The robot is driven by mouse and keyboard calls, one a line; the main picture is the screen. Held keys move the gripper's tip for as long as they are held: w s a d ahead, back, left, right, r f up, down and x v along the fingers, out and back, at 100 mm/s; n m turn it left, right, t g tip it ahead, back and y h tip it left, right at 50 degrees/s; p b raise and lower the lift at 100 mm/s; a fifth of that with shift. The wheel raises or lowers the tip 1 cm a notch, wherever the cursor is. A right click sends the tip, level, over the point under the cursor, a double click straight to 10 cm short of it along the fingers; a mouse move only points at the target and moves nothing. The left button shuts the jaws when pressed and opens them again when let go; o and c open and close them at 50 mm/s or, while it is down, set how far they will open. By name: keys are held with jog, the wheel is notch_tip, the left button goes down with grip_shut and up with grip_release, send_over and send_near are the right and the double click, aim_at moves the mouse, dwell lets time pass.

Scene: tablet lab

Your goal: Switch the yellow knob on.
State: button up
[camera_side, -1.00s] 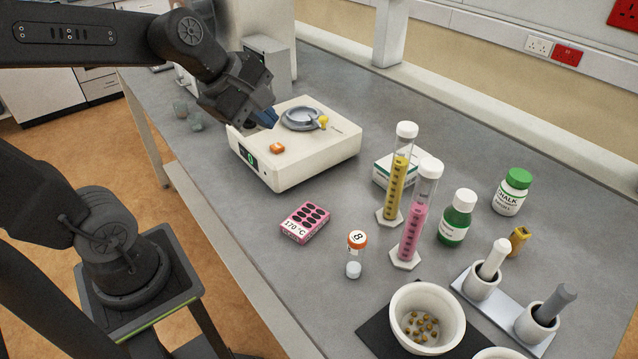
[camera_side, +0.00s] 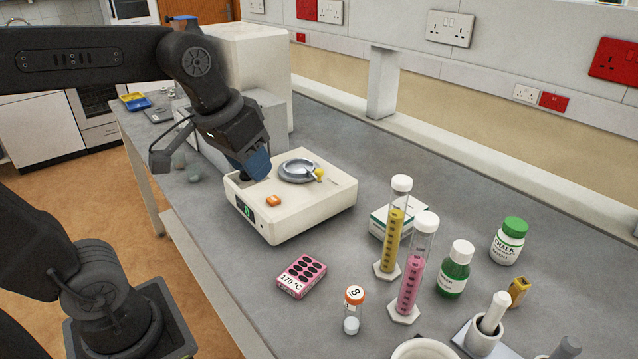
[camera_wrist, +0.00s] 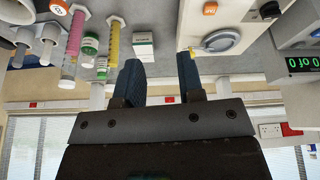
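The small yellow knob (camera_side: 318,173) is at the right edge of a round grey dial (camera_side: 298,171) on top of a white box-shaped device (camera_side: 310,208). The device has an orange button (camera_side: 273,200) and a small green display on its front. My gripper (camera_side: 257,168), with blue fingers, is over the device's back left part, left of the dial and apart from the knob. In the wrist view my gripper (camera_wrist: 158,72) is open, with nothing between its fingers. There the dial (camera_wrist: 222,41) lies right of the right finger. I cannot tell whether my fingers touch the device.
Right of the device stand a yellow cylinder (camera_side: 392,240), a pink cylinder (camera_side: 410,285), a green bottle (camera_side: 454,272) and a chalk jar (camera_side: 507,245). A tall white machine (camera_side: 265,75) stands behind.

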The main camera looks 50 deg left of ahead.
jog(key=shift+o, duration=0.9)
jog(key=w+a+r+n+g, duration=0.2)
jog(key=w+a+r, duration=0.1)
jog(key=w, duration=0.7)
jog(key=n+g, duration=0.2)
jog(key=n, duration=0.1)
send_near(319, 170)
jog(key=f, duration=0.9)
jog(key=shift+w+a, duration=0.1)
jog(key=shift+w, duration=0.1)
